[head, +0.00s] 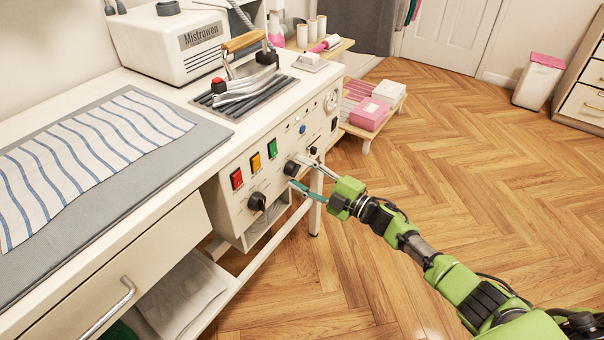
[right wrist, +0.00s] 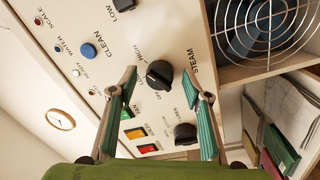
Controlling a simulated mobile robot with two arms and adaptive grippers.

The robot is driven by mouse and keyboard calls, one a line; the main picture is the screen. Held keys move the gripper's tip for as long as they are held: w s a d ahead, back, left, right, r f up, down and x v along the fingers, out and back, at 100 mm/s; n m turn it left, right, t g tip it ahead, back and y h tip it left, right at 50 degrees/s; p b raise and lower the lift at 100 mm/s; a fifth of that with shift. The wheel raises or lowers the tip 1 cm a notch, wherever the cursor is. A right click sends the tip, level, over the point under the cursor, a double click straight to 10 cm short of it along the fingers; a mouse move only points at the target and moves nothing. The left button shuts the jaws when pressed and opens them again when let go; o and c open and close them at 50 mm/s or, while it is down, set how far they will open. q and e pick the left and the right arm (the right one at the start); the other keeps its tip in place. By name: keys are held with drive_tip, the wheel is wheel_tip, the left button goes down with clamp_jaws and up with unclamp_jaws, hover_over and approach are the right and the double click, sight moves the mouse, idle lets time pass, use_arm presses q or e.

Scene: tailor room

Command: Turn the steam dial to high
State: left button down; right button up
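The steam dial (head: 291,168) is a black knob on the white front panel of the ironing station. In the right wrist view the dial (right wrist: 158,75) sits beside the word STEAM, with small lettering around it; I cannot tell its exact setting. My right gripper (head: 298,173) is in front of the panel at the dial. In the right wrist view my right gripper (right wrist: 163,88) is open, with one teal-padded finger on each side of the dial and gaps between. My left gripper is not in view.
A second black knob (head: 257,201) is lower left on the panel. Red, orange and green switches (head: 255,162) and a blue button (head: 302,129) are nearby. An iron (head: 247,75) rests on top. The striped cloth (head: 85,150) lies on the board.

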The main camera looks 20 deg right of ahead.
drive_tip(key=v, duration=1.2)
drive_tip(key=shift+a, duration=0.1)
idle(0.4)
